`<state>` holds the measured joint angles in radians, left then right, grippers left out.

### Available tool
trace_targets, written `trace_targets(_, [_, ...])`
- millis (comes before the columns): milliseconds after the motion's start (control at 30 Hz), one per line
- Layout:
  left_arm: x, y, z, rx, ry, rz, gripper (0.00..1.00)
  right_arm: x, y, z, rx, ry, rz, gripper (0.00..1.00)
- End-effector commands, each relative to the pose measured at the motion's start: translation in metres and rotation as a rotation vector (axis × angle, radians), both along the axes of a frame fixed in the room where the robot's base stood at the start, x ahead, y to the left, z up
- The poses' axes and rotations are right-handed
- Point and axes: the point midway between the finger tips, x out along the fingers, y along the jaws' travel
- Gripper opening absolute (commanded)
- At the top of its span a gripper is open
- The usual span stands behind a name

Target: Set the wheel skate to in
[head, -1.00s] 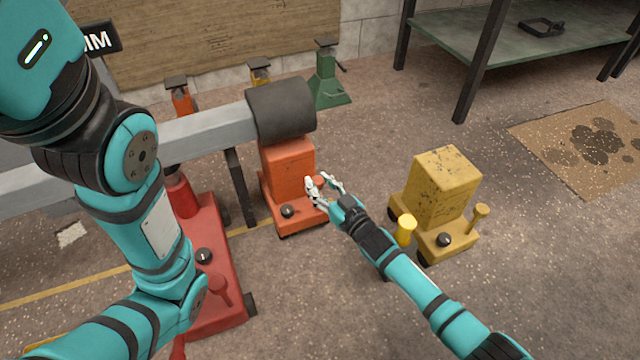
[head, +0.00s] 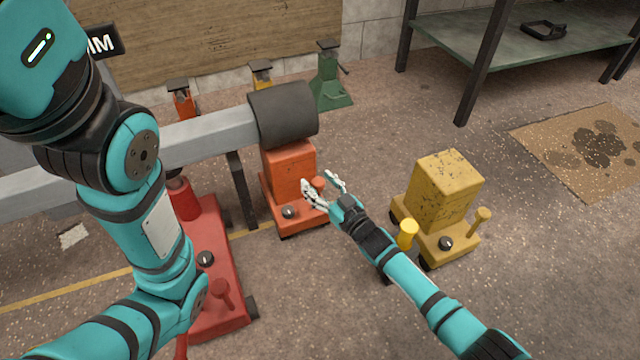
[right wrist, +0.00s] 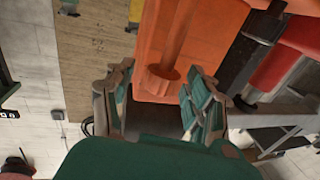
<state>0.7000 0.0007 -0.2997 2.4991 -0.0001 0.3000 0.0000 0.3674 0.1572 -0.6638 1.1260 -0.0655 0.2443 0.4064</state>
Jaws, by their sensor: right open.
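The orange skate (head: 290,175), a block on a low base with a black dial (head: 289,212) and a short orange post (head: 319,184), stands under the dark roller (head: 284,114) at the end of the grey beam. My right gripper (head: 322,187) is open at this post, its fingers spread. In the right wrist view the orange post (right wrist: 165,78) shows between the open fingers (right wrist: 160,97); I cannot tell if they touch it. A yellow skate (head: 438,192) with two posts and a dial stands apart to the right. My left gripper is out of view; only its arm shows.
A red wheeled unit (head: 212,265) with a dial and post stands at left, partly behind my left arm. Green (head: 328,78) and other stands are at the back. A dark-legged table (head: 530,50) is at upper right. Floor around the yellow skate is clear.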

Motion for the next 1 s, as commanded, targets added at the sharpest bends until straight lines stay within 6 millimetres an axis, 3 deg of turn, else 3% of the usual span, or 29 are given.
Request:
trace_targets(167, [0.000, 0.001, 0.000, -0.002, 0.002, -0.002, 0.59, -0.004, -0.003, -0.001, -0.001, 0.001, 0.000, 0.55])
trace_targets(600, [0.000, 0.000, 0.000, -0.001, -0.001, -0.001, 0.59, -0.056, -0.039, -0.001, -0.001, 0.001, 0.000, 0.55])
trace_targets(1000, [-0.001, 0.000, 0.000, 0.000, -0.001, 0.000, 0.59, -0.061, -0.043, 0.000, 0.000, 0.000, 0.001, 0.55])
